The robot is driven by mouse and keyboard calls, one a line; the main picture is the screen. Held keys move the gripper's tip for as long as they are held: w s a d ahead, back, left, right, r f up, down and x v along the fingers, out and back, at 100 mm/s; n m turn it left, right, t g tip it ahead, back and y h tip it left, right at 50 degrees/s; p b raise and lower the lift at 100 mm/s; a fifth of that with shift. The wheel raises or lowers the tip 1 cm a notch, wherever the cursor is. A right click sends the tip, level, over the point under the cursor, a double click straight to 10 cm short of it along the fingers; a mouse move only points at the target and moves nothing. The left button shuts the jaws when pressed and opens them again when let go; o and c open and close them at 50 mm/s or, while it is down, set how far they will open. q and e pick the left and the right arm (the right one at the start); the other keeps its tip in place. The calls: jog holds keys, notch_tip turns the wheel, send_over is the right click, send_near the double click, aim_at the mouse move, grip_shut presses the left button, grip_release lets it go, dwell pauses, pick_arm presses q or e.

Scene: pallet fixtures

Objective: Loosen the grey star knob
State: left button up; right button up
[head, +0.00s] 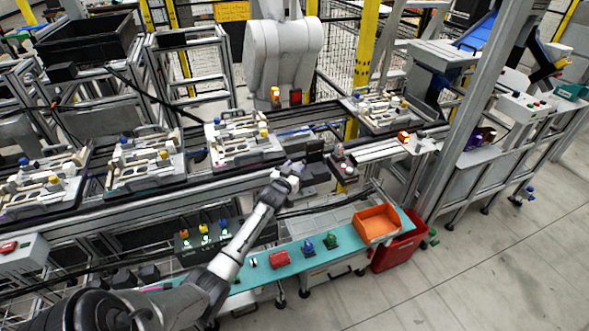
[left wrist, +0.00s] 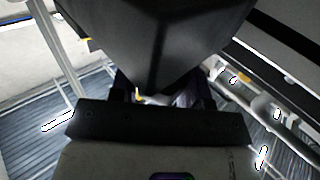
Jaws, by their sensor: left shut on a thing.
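My left gripper (head: 292,171) reaches in from the lower left to a dark block-shaped fixture (head: 314,170) at the front edge of the conveyor. The gripper is shut on the grey star knob at the fixture's side; the fingers and the fixture hide nearly all of the knob. In the left wrist view the dark fixture (left wrist: 155,40) fills the upper middle. My left gripper's fingers (left wrist: 160,97) close right below it, with a small pale bit showing between them. My right gripper is out of view.
Pallets with parts (head: 243,140) stand along the conveyor (head: 200,182). A teal bench (head: 300,252) in front carries a red block (head: 279,259), a blue piece (head: 308,248), a green piece (head: 331,241) and an orange bin (head: 377,223). A metal post (head: 470,115) rises at the right.

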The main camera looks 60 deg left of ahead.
pick_arm(q)
jog(key=shift+w+d+r+n+g+y, duration=0.1)
jog(key=shift+n+g+y, duration=0.3)
jog(key=shift+n+y, duration=0.35)
jog(key=shift+n+g+y+b, duration=0.35)
jog(key=shift+g+y, duration=0.05)
jog(key=shift+y, duration=0.15)
jog(key=shift+n+g+y+b, duration=0.8)
jog(key=shift+g+y+b, duration=0.1)
jog(key=shift+g+b, duration=0.1)
jog(key=shift+g, duration=0.3)
jog(key=o, duration=0.9)
jog(key=shift+o, duration=0.2)
